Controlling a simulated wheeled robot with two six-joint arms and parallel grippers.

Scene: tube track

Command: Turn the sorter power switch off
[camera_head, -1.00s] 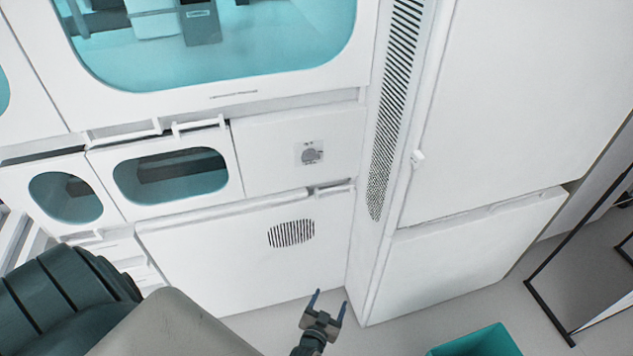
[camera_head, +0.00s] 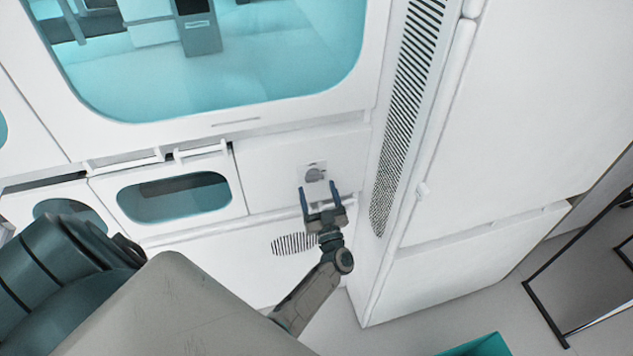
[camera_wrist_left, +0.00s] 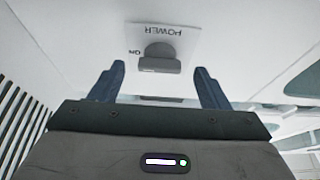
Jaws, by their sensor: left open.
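The sorter power switch (camera_head: 313,175) is a grey rotary knob on a pale plate, set in the white front panel. In the left wrist view the knob (camera_wrist_left: 160,56) shows upside down with its "POWER" label and an "ON" mark beside it. My left gripper (camera_head: 319,195) is open just below the knob in the head view, its two blue fingers pointing up at the plate. In the left wrist view the fingers (camera_wrist_left: 160,82) stand to either side of the knob's line, apart from it and empty. My right gripper is not in view.
A handle (camera_head: 200,150) juts from the panel left of the switch, above a small window (camera_head: 174,198). A vented column (camera_head: 405,110) stands right of it. A teal bin (camera_head: 482,346) is on the floor at lower right.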

